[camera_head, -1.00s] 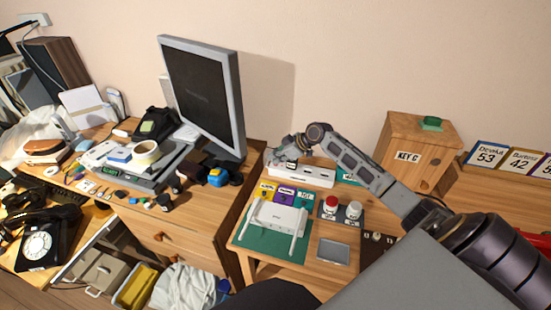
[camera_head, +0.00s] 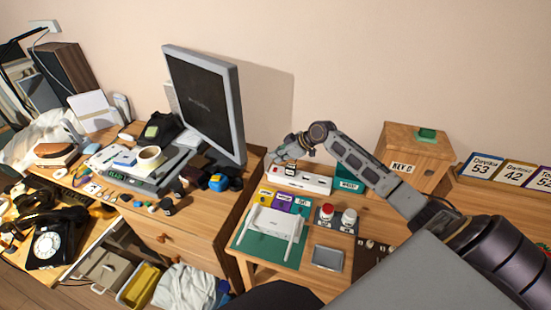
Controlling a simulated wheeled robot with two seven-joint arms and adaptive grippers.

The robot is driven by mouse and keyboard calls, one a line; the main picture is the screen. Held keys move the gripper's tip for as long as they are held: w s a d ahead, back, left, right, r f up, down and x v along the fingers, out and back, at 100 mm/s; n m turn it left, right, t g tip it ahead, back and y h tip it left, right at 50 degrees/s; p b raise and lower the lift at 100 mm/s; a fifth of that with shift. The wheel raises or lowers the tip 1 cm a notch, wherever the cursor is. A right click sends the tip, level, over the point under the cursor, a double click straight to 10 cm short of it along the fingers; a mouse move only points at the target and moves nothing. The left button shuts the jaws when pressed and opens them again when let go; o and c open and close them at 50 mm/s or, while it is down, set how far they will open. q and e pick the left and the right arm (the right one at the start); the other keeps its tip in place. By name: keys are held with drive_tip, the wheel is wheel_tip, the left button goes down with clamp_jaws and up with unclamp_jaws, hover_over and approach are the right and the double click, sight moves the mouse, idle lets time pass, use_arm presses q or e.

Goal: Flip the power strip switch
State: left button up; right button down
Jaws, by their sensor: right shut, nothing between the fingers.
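The white power strip (camera_head: 318,182) lies at the back of the small wooden table, behind the white router. It shows a dark part near its left end and a small reddish spot on its front; its switch is too small to make out clearly. My right gripper (camera_head: 274,157) is shut and empty at the left end of the strip, pointing down and left. I cannot tell whether it touches the strip. My left gripper is not in view.
The router (camera_head: 275,221) stands on a green mat in front of the strip, with coloured cards behind it. Red-capped and white-capped bottles (camera_head: 348,217) stand to its right. A monitor (camera_head: 207,102) rises at the left, a KEY C box (camera_head: 402,167) at the right.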

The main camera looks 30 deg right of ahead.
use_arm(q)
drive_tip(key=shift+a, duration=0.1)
use_arm(e)
drive_tip(key=v, duration=0.8)
drive_tip(key=shift+s+a, duration=0.2)
drive_tip(key=shift+d, duration=0.1)
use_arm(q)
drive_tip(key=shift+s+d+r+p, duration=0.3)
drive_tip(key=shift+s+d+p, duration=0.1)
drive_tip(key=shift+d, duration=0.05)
use_arm(e)
drive_tip(key=shift+w+d+r+t, duration=0.25)
drive_tip(key=shift+d+t, duration=0.05)
drive_tip(key=shift+d, duration=0.35)
idle(0.7)
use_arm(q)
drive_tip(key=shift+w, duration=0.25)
use_arm(e)
drive_tip(key=shift+f, duration=0.1)
